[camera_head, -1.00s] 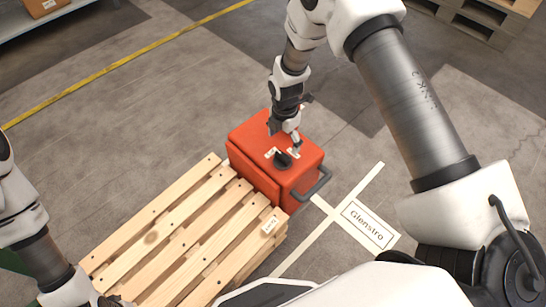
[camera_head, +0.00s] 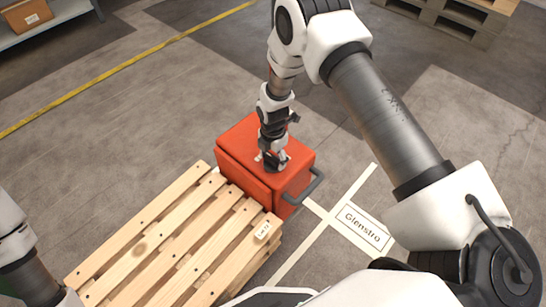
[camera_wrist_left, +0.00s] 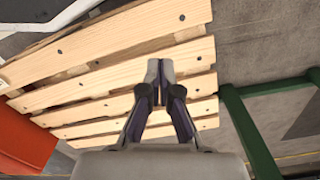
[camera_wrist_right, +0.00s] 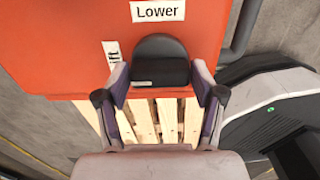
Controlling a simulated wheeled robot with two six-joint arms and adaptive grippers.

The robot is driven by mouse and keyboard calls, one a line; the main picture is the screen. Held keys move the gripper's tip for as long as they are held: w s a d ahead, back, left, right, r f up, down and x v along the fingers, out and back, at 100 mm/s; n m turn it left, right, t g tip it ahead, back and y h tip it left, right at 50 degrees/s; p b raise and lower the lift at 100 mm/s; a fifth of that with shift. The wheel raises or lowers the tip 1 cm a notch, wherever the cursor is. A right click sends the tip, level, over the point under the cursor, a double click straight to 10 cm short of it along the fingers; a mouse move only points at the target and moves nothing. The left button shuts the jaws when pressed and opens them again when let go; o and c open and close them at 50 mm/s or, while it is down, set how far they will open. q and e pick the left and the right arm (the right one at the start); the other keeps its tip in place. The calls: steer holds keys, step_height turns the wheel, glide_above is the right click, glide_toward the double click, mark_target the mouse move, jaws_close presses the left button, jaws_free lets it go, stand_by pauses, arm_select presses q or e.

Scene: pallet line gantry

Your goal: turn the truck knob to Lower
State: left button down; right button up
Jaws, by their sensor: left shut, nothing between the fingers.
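The orange truck body (camera_head: 240,145) stands at the far end of the pallet. Its black knob (camera_wrist_right: 162,62) is on top, with a "Lower" label (camera_wrist_right: 158,11) above it and a turned, partly covered "Lift" label (camera_wrist_right: 112,52) to its left in the right wrist view. My right gripper (camera_wrist_right: 160,76) is open, with one finger on each side of the knob and small gaps showing. In the head view the right gripper (camera_head: 272,160) hides most of the knob. My left gripper (camera_wrist_left: 160,65) is shut and empty above the pallet; the head view does not show its fingers.
The wooden pallet (camera_head: 175,235) lies left of and in front of the truck. A grey handle (camera_head: 312,187) sticks out at the truck's right side. A floor sign reading "Glenstro" (camera_head: 362,228) lies to the right. A green frame (camera_wrist_left: 250,130) stands beside the pallet.

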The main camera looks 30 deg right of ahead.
steer(key=c, duration=0.4)
